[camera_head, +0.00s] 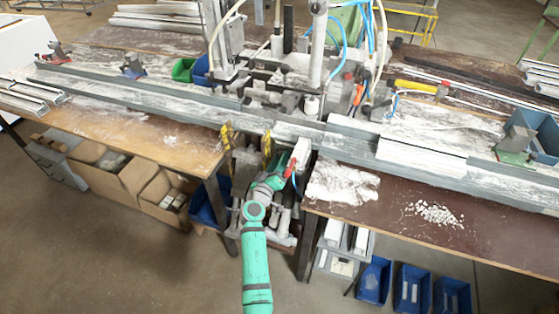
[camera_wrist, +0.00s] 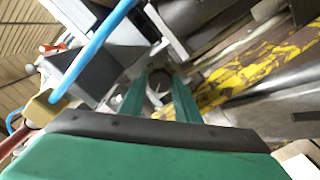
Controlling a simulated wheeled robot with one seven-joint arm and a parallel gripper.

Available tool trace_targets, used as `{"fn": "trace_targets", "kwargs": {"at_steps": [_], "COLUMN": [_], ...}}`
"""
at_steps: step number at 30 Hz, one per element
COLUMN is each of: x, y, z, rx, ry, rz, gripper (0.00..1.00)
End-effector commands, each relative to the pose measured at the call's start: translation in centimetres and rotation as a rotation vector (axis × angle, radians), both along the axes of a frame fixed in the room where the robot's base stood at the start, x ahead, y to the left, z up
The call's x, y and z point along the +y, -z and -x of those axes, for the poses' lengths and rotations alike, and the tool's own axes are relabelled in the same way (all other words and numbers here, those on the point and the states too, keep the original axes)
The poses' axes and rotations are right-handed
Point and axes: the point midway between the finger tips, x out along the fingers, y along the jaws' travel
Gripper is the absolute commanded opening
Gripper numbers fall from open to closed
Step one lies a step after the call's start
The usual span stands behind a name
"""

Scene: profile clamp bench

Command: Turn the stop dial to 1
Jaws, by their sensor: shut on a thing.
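My gripper (camera_wrist: 160,98) shows in the wrist view as two green fingers reaching forward. They are shut on a dark round knob, which I take to be the stop dial (camera_wrist: 160,86), in front of a grey metal part. No number or mark on the dial can be read. In the head view my gripper (camera_head: 283,167) is low at the gap in the bench, beside a white box-like part. The dial cannot be made out there.
In the wrist view a blue hose (camera_wrist: 94,48) crosses close on the left, and a yellow-black striped bar (camera_wrist: 262,66) runs on the right. In the head view the long grey rail (camera_head: 180,104) spans the bench above my gripper. Blue bins (camera_head: 412,287) stand at lower right.

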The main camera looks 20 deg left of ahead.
Motion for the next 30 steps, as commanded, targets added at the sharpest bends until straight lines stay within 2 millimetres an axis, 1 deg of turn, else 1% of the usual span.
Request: {"fn": "trace_targets", "kwargs": {"at_steps": [13,14,15,16,26,30], "x": [0.0,0.0,0.0,0.0,0.0,0.1], "y": [0.2,0.2,0.2,0.2,0.1,0.1], "z": [0.1,0.1,0.1,0.0,0.2,1.5], "rx": [0.003,0.003,0.003,0.002,0.0,0.0], "ry": [0.0,0.0,0.0,-0.001,-0.001,-0.001], "rz": [-0.008,-0.007,-0.007,-0.007,-0.007,-0.007], "gripper": [0.07,0.34,0.43,0.48,0.48,0.48]}}
